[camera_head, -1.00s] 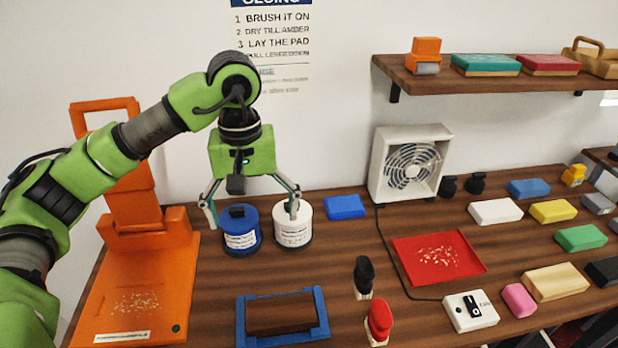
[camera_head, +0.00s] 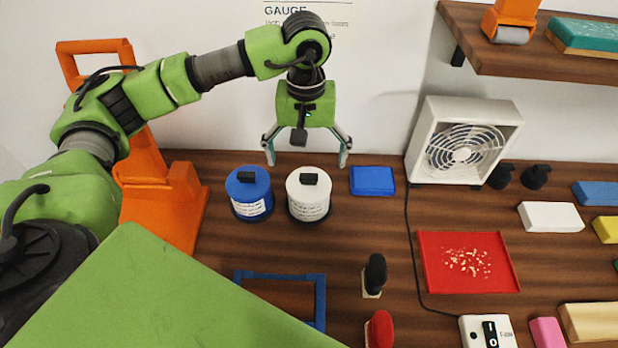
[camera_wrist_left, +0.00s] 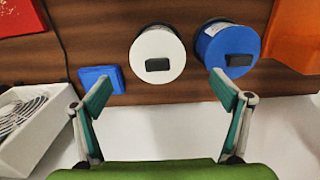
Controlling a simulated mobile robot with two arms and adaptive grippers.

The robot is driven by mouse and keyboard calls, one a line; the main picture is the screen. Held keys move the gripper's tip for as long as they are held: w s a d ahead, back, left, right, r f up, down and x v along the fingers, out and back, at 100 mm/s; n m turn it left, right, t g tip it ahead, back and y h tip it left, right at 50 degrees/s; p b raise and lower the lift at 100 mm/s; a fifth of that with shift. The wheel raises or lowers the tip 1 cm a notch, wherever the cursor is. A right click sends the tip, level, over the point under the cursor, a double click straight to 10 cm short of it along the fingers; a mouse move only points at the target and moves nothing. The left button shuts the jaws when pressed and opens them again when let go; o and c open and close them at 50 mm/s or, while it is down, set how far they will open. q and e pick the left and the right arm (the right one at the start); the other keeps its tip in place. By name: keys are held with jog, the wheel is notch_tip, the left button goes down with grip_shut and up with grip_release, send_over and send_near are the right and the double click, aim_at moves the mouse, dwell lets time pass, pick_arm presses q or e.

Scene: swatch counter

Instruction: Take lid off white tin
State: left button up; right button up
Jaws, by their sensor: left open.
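The white tin (camera_head: 309,197) stands upright on the counter in the head view, its lid on, with a black knob (camera_head: 310,179) on top. In the left wrist view the white lid (camera_wrist_left: 157,44) faces the camera with its dark knob. My left gripper (camera_head: 305,163) is open and empty, above and behind the white tin, its fingers apart and touching nothing. A blue tin (camera_head: 249,192) with its own black knob stands just left of the white one. It also shows in the left wrist view (camera_wrist_left: 222,41). My right gripper is not in view.
A blue block (camera_head: 372,181) lies right of the white tin. A white fan (camera_head: 463,142) stands further right. A blue frame (camera_head: 285,276) and a black-handled tool (camera_head: 375,273) are in front. An orange press (camera_head: 160,200) stands left; a shelf (camera_head: 540,50) hangs upper right.

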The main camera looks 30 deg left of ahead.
aim_at(308, 177)
pick_arm(q)
jog(key=shift+w+f, duration=0.1)
jog(key=shift+f, duration=0.5)
notch_tip(308, 177, down, 4)
jog(key=p, duration=0.2)
jog(key=shift+d+f+p, duration=0.1)
jog(key=shift+d+p, duration=0.05)
jog(key=shift+p, duration=0.2)
jog(key=shift+w+f, duration=0.1)
jog(key=shift+f, duration=0.35)
jog(key=c, duration=2.3)
jog(key=shift+s, duration=0.2)
jog(key=shift+c, duration=0.2)
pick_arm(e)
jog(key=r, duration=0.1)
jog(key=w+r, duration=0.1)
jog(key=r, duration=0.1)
